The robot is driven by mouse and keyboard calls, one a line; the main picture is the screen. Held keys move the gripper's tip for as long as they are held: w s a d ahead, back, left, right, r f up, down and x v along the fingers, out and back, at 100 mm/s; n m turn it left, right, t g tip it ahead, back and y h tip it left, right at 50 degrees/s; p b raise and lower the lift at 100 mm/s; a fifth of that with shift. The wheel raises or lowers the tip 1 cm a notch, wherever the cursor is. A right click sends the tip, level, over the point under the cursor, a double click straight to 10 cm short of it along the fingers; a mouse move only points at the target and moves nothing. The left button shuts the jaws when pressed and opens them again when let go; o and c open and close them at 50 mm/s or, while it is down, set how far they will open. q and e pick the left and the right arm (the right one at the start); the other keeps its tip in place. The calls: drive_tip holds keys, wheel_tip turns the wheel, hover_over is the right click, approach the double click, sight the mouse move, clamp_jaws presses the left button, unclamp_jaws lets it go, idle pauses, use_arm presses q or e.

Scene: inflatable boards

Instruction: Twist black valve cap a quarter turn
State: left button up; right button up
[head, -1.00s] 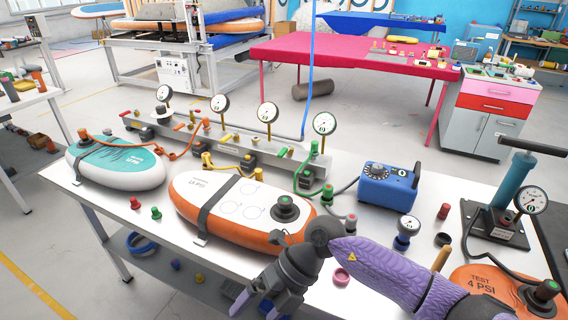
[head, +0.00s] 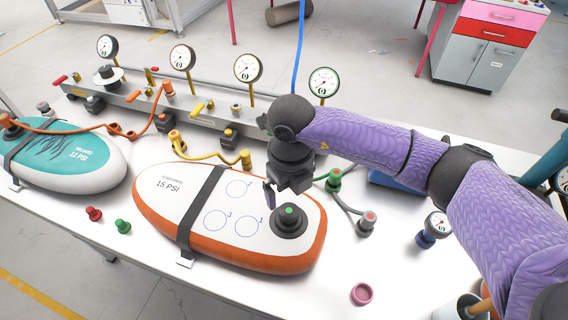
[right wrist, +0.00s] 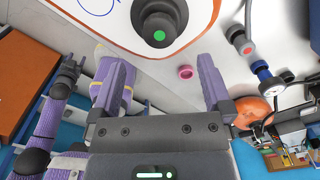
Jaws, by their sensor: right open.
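The black valve cap (head: 289,217), with a green dot on top, sits at the right end of the white and orange 15 PSI board (head: 225,250). My right gripper (head: 279,194) hangs pointing down, just above and behind the cap. In the right wrist view its two purple fingers (right wrist: 165,68) are spread and empty. The cap (right wrist: 160,16) shows there beyond the fingertips, roughly in line with the gap between them, apart from both. My left gripper (right wrist: 70,66) shows small at the left of the right wrist view; its jaws are too small to read.
A dark strap (head: 203,205) crosses the board. Behind stands a manifold rail (head: 205,118) with several gauges and coloured hoses. A teal board (head: 75,160) lies left. A pink ring (head: 362,294), red and green (head: 123,226) caps lie loose on the white table. A blue hose (head: 299,50) hangs above.

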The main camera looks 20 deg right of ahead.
sight(290, 210)
wheel_tip(290, 210, down, 7)
drive_tip(key=shift+s+f+b, duration=0.1)
drive_tip(key=shift+b, duration=0.5)
drive_tip(key=shift+f, duration=0.3)
use_arm(q)
drive_tip(key=shift+s+f, duration=0.3)
drive_tip(key=shift+f, duration=0.4)
drive_tip(key=shift+w, duration=0.1)
